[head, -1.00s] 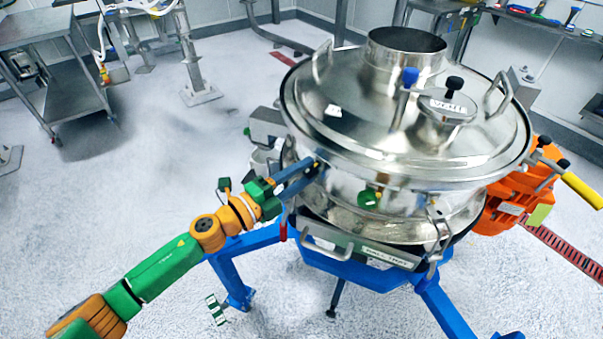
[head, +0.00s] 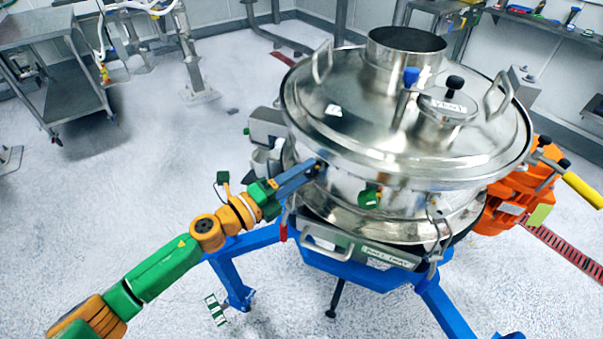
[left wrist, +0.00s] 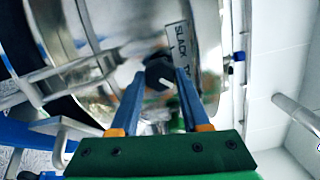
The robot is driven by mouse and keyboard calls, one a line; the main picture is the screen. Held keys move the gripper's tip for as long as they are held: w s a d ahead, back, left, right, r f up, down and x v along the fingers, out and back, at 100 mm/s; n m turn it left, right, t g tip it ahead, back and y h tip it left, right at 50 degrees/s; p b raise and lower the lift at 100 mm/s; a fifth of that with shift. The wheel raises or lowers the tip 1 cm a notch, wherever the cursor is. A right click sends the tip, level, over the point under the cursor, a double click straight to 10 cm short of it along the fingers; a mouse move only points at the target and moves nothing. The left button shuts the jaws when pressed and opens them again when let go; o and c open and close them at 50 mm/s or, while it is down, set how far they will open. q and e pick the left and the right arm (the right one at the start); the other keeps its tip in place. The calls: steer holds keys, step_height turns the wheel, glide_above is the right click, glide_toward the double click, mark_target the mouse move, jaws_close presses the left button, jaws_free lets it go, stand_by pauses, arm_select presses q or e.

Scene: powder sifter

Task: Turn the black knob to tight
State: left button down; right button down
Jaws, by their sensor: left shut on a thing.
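The black knob (left wrist: 158,71) is on the shiny side wall of the steel sifter (head: 400,110). It has a short white mark that points to the lower right in the left wrist view. A label plate (left wrist: 183,55) beside it reads "SLACK" and a partly hidden word starting with T. My left gripper (head: 313,170) reaches the sifter's left side, with its two blue fingers on either side of the knob, shut on it. In the head view the fingers mostly hide the knob. My right gripper is not in view.
The sifter stands on a blue frame (head: 232,270). A green round part (head: 369,198) and steel clamps sit on its wall right of my left gripper. An orange unit (head: 510,200) with a yellow handle (head: 583,190) is at right.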

arm_select(q)
steer(key=shift+c, duration=1.9)
jaws_free()
steer(key=b+v, duration=0.1)
steer(key=v, duration=0.6)
steer(key=shift+b, duration=0.35)
